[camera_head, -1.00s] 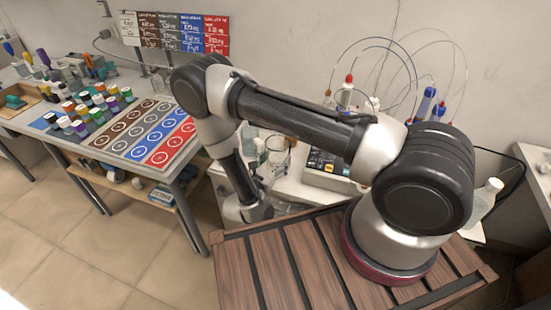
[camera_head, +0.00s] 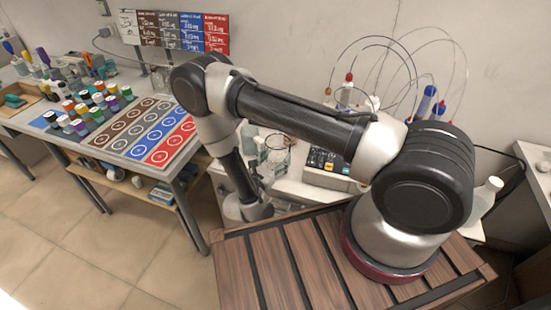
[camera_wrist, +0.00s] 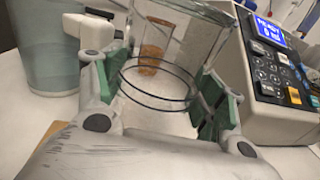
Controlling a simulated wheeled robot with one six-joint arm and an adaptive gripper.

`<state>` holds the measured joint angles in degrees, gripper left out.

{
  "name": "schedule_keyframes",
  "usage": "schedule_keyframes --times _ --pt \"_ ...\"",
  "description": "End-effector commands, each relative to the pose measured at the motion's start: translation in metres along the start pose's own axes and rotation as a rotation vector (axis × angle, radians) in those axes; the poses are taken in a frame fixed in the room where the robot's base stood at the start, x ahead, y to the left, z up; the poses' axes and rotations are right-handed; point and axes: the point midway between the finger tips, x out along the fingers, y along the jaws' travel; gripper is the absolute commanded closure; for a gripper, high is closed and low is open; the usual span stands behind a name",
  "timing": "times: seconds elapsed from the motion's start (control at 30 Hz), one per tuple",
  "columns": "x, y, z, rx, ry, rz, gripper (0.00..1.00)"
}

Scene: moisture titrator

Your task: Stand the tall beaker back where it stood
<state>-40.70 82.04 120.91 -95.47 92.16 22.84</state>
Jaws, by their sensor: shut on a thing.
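The tall beaker is clear glass with dark rings. In the wrist view the beaker (camera_wrist: 207,38) stands between the green finger pads of my gripper (camera_wrist: 160,92), which is shut on it. In the head view the beaker (camera_head: 278,154) shows beyond my arm, beside the titrator, and looks about upright. My gripper there (camera_head: 264,175) is partly hidden by my own wrist and arm. I cannot tell whether the beaker's base touches the white bench top.
The titrator (camera_wrist: 272,70), with a lit display and keypad, stands close on the right. A grey-teal container (camera_wrist: 42,50) is close on the left. An orange-brown cup (camera_wrist: 152,52) shows through the glass behind. Tubing and bottles (camera_head: 426,102) stand at the back.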

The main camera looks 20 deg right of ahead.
Motion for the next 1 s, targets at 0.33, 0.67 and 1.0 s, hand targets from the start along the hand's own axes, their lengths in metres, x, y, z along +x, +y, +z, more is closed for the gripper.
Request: schedule_keyframes --times 0.33,0.67,1.0 --pt "0.000 0.000 -0.004 0.000 -0.001 0.000 0.87" --pt "0.000 0.000 -0.007 0.000 -0.001 0.000 0.87" --pt "0.000 0.000 -0.011 0.001 -0.001 0.000 0.87"
